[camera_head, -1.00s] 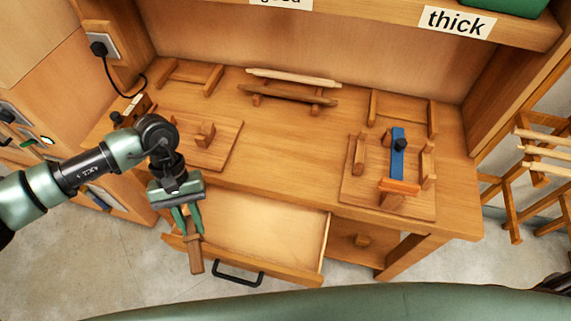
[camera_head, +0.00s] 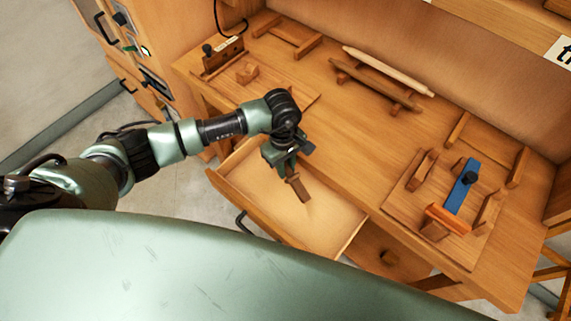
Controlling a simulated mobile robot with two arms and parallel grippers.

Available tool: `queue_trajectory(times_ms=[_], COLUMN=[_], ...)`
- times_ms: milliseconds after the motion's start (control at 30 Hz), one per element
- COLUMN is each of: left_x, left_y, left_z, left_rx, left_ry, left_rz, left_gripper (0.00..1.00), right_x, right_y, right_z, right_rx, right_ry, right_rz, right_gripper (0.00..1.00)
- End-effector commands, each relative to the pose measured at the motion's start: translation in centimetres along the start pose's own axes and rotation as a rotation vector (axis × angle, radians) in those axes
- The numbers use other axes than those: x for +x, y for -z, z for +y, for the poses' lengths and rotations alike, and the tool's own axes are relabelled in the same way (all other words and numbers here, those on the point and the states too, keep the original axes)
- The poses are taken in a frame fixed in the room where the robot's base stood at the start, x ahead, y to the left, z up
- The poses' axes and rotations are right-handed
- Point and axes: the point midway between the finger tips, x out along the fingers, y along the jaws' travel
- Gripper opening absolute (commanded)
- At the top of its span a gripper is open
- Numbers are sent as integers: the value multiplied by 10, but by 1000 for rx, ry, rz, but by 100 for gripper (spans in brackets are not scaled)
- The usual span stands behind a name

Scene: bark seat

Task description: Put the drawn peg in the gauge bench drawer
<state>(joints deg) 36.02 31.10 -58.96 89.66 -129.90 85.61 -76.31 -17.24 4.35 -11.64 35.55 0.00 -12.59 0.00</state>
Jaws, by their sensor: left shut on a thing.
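My left gripper (camera_head: 289,170) is shut on a short brown wooden peg (camera_head: 299,189), which points downward and is tilted. The gripper and peg are over the open drawer (camera_head: 326,218) of the wooden bench (camera_head: 345,140). The drawer is pulled out at the front, with a dark handle (camera_head: 241,222) on its front panel. Its visible floor is bare. Part of the drawer is hidden behind my arm. I cannot tell how far the peg is above the drawer floor. My right gripper is out of view.
On the bench top, a light rod (camera_head: 388,70) lies by a brown rack (camera_head: 372,86). A board with a blue bar (camera_head: 461,188) and an orange block (camera_head: 447,218) sits at right. A small brown block (camera_head: 247,72) is at left.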

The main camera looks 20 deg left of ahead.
Motion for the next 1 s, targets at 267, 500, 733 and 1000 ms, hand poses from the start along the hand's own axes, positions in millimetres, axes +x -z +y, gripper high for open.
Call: queue_trajectory(times_ms=[267,500,733,1000], left_x=[34,51,53,52], left_y=[3,4,4,4], left_z=[0,0,0,0], left_rx=[1,1,1,1], left_ry=[-1,0,1,1], left_rz=[1,0,-1,0], left_gripper=[0,0,0,45], right_x=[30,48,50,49], right_y=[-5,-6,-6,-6], right_z=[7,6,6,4], right_rx=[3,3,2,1], right_ry=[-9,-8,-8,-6], right_rz=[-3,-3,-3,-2], right_gripper=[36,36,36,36])
